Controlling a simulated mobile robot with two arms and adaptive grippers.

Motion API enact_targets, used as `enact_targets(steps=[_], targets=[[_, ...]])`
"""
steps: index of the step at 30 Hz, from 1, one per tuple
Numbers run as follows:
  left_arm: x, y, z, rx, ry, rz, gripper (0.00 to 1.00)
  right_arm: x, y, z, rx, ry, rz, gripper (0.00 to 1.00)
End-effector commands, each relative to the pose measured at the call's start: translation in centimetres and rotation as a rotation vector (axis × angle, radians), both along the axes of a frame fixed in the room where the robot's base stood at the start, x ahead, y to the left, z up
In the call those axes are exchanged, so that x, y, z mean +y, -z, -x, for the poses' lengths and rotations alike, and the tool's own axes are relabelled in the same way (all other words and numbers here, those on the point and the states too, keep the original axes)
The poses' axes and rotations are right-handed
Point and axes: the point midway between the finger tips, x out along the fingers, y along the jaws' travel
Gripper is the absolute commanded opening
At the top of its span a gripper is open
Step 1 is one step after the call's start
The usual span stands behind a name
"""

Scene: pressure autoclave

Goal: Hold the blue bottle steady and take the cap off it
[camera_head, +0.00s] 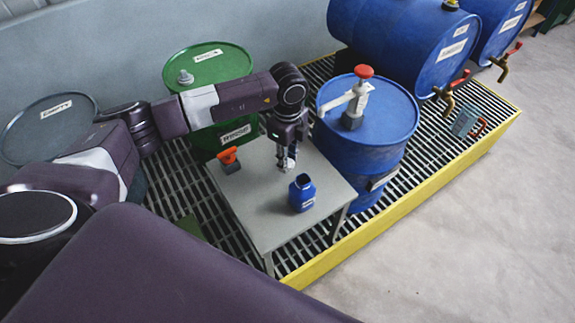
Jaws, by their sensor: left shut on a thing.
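The blue bottle (302,196) stands upright on a small grey table (262,209), near its front right corner. Its neck shows a dark opening with no cap on it. My left gripper (286,159) points down behind the bottle and is apart from it. It is shut on a small whitish round piece, which looks like the cap (289,164). Whether that piece touches the table top is hard to tell. No gripper holds the bottle. My right gripper is not in view.
An orange and dark object (229,158) sits at the table's back left. A blue drum (368,140) with a red-topped pump stands close on the right, a green drum (215,68) behind. Blue barrels with taps lie beyond. A yellow-edged grating surrounds the table.

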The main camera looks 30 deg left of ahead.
Motion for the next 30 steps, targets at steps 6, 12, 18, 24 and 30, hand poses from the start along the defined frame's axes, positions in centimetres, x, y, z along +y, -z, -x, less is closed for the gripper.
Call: enact_targets(steps=[6,12,18,24,30], targets=[[0.0,3.2,0.1,0.005,-0.001,-0.002,0.0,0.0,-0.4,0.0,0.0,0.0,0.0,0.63],[0.0,3.6,0.0,0.001,0.0,-0.001,0.0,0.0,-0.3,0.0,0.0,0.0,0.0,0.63],[0.0,3.9,0.1,0.002,0.0,-0.001,0.0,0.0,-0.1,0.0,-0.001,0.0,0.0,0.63],[0.0,3.9,0.1,0.002,0.0,-0.001,0.41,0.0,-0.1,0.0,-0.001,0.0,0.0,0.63],[0.0,3.9,0.1,0.002,0.0,-0.001,0.42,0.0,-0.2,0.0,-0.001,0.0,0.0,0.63]])
